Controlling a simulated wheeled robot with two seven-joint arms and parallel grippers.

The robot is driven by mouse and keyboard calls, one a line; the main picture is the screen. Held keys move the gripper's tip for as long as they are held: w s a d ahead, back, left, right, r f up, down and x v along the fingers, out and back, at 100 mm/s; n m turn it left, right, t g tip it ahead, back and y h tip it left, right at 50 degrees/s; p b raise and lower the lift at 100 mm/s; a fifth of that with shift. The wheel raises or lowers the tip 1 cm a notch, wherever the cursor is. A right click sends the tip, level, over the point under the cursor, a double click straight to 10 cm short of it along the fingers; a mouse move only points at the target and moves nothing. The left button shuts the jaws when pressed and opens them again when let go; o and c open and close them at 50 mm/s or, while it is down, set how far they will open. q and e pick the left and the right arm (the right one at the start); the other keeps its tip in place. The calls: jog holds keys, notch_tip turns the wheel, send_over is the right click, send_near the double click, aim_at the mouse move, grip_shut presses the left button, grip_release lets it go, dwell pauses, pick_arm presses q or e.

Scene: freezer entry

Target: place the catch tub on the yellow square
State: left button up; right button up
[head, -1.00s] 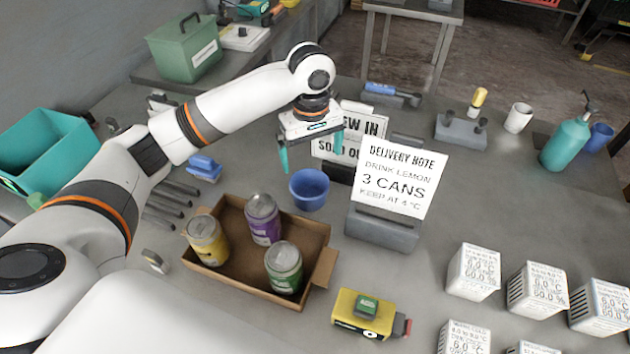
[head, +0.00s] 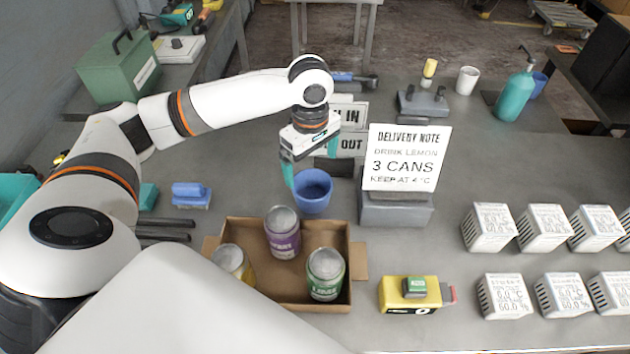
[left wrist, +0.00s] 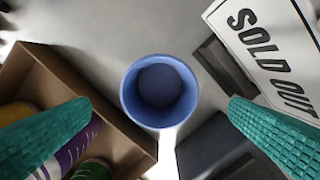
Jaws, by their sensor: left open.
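The catch tub appears to be the small round blue tub (head: 312,192), upright and empty on the grey counter, behind the cardboard box. My left gripper (head: 311,160) is open and points down just above and behind the tub's rim in the head view. In the left wrist view the tub (left wrist: 160,92) lies between the two teal fingers (left wrist: 160,108), with a gap on each side. Nothing is held. No yellow square on the counter shows in either view. My right gripper is out of view.
A cardboard box (head: 349,262) with three cans stands in front of the tub. A delivery note on a grey stand (head: 396,210) is close on the right, and a sold-out sign (left wrist: 270,45) behind. A yellow device (head: 398,303) and several white cubes occupy the right.

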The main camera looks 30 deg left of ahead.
aim_at(312, 190)
pick_arm(q)
notch_tip(312, 190, down, 4)
jog(key=shift+r, duration=0.1)
jog(key=shift+f+p, duration=0.4)
jog(key=shift+f, duration=0.1)
notch_tip(312, 190, down, 4)
jog(key=shift+s+d+r+p, duration=0.1)
jog(key=shift+d+r+p, duration=0.05)
jog(key=shift+p, duration=0.25)
jog(key=shift+f, duration=0.45)
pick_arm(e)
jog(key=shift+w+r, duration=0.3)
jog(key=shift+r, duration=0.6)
pick_arm(q)
jog(key=c, duration=1)
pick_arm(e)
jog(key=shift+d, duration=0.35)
pick_arm(q)
jog(key=shift+c, duration=0.2)
